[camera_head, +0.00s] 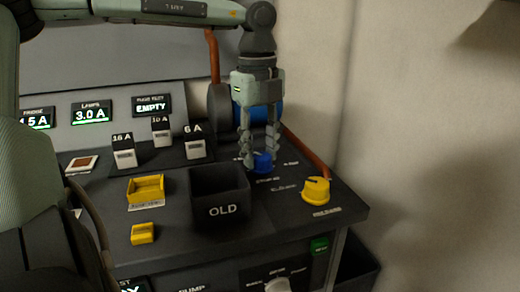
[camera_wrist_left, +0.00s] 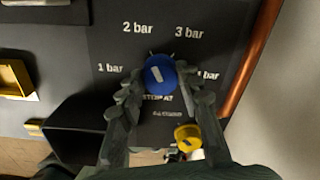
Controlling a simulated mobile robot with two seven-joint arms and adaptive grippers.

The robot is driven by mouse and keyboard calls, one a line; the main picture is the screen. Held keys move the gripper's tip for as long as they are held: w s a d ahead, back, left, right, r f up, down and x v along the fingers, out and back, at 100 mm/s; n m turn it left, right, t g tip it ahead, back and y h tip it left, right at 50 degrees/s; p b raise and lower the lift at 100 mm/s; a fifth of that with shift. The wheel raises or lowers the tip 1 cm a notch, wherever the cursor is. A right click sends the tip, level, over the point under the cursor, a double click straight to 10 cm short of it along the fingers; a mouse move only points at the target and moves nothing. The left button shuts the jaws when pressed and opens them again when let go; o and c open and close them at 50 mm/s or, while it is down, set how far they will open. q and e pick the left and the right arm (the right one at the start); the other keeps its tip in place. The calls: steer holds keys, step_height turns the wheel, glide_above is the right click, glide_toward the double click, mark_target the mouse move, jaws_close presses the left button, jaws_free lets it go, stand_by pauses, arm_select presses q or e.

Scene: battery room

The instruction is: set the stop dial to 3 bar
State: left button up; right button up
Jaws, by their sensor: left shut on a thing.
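The blue stop dial (camera_head: 263,163) sits on the dark panel top near its back right. In the left wrist view the dial (camera_wrist_left: 160,74) carries a short white mark that leans to the upper left, roughly towards the "2 bar" label (camera_wrist_left: 138,28). The "3 bar" label (camera_wrist_left: 189,32) is up and right of the dial, "1 bar" (camera_wrist_left: 110,68) at its left. The label at its right is partly hidden by a finger. My left gripper (camera_head: 260,160) points down and is shut on the dial, one finger on each side. My right gripper is not in view.
A yellow knob (camera_head: 316,190) stands at the front right of the dial. A black bin marked OLD (camera_head: 220,205) is at the left, with a yellow tray (camera_head: 146,189) beyond it. An orange-brown rail (camera_head: 306,157) runs along the right edge, near the wall.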

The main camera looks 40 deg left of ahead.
arm_select(q)
steer(key=shift+m+b, duration=0.35)
steer(key=shift+m, duration=1.15)
steer(key=m+b, duration=0.1)
steer(key=m, duration=0.1)
steer(key=shift+m, duration=0.3)
steer(key=m, duration=0.3)
steer(key=shift+w, duration=0.1)
steer(key=shift+m, duration=1.4)
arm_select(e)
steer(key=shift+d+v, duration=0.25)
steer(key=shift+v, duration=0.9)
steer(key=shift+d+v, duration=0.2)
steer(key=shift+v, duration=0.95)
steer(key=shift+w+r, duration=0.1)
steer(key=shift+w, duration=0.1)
arm_select(q)
steer(key=o, duration=1.2)
steer(key=shift+c, duration=0.2)
